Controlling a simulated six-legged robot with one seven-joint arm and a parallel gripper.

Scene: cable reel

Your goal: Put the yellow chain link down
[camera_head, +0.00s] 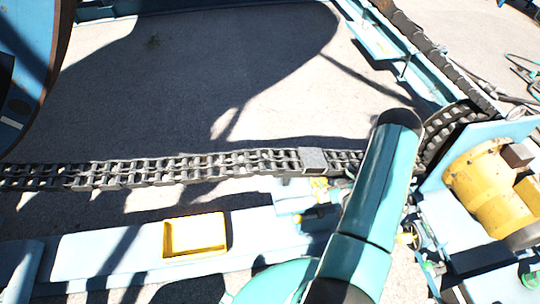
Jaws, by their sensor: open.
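A shallow yellow tray (195,252) sits on the light blue beam at the lower left, and its inside looks empty. A small yellow patch (318,183) shows just below the grey block on the chain; it is too small to tell whether it is the yellow chain link. No other yellow link stands out. My teal arm rises from the bottom centre and crosses in front of the chain. I cannot make out my gripper; it is hidden behind the arm or out of the picture.
A dark double chain (170,170) runs across the middle to a sprocket (445,125) at the right. A grey block (313,159) sits on it. A yellow motor (487,185) stands at the right. A large blue reel (25,60) fills the upper left. Bare concrete lies beyond the chain.

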